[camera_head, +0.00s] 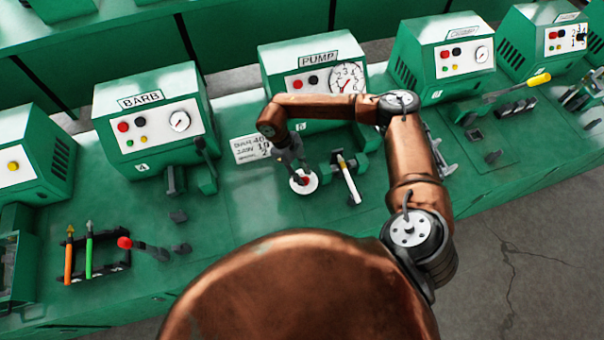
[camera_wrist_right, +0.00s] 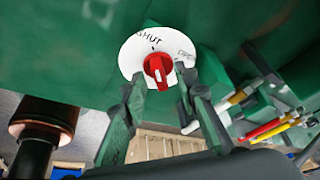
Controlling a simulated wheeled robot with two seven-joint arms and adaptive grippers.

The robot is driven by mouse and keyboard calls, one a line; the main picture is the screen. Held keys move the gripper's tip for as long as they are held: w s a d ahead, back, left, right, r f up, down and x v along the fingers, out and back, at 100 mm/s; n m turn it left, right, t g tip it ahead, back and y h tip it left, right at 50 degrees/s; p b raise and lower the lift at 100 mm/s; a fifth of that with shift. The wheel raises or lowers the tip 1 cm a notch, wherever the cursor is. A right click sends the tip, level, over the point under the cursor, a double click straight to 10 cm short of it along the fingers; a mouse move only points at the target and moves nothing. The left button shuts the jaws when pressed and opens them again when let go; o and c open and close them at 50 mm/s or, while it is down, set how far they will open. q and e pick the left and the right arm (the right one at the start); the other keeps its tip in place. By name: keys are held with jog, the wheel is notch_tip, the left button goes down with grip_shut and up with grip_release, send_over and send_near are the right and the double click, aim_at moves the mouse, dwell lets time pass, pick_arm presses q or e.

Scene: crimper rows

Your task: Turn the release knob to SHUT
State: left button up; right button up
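The release knob (camera_wrist_right: 158,70) is red with a white mark and sits on a round white dial (camera_wrist_right: 132,55). The dial reads SHUT at its upper left and OPEN at its right. The knob's white mark points downward in the right wrist view, away from the word SHUT. In the head view the dial (camera_head: 302,187) lies on the green bench in front of the PUMP box (camera_head: 316,61). My right gripper (camera_wrist_right: 162,77) is open, with one finger on each side of the knob and small gaps showing. The gripper partly covers the dial in the head view (camera_head: 297,172). My left gripper is out of view.
A white-handled lever (camera_head: 348,180) stands just right of the dial. A white label plate (camera_head: 250,148) lies to its left. The BARB box (camera_head: 147,115) and a red-knobbed lever (camera_head: 125,243) are further left. Bare bench shows left of the dial.

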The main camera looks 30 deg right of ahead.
jog(key=shift+r, duration=0.15)
jog(key=v, duration=1.1)
jog(key=shift+r, duration=0.3)
jog(key=shift+w+a, duration=0.1)
jog(key=shift+a, duration=0.05)
